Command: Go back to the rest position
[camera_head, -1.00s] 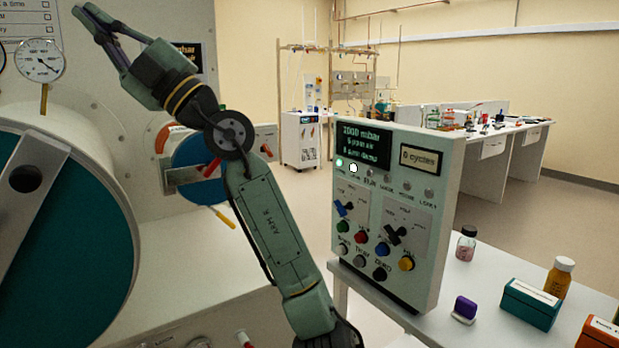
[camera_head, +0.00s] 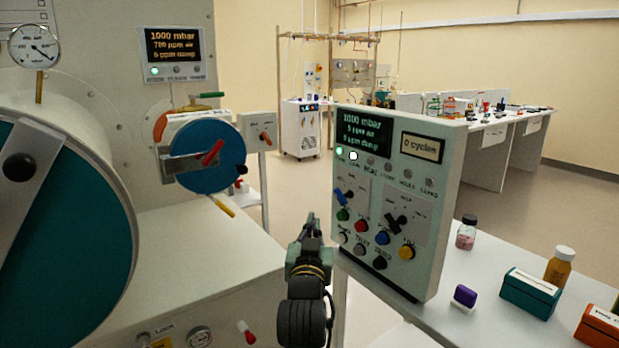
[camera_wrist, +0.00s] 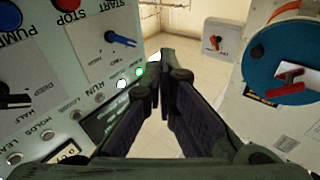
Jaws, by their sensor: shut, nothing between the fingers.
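My gripper (camera_head: 311,222) is in the lower middle of the head view, left of the control box (camera_head: 398,190) and pointing away from the camera. It is shut and empty. In the wrist view the fingers (camera_wrist: 167,62) meet at their tips over open floor. The control box (camera_wrist: 60,70) fills the left side of that view, with its knobs and lamps facing the gripper. Its screen reads 1000 mbar and its counter 0 cycles.
A large teal door (camera_head: 65,240) stands at the left. A smaller blue port (camera_head: 205,155) with a red handle is behind it. A white bench (camera_head: 470,320) at the right carries bottles (camera_head: 559,266) and a teal box (camera_head: 530,297). Floor (camera_head: 300,205) shows between.

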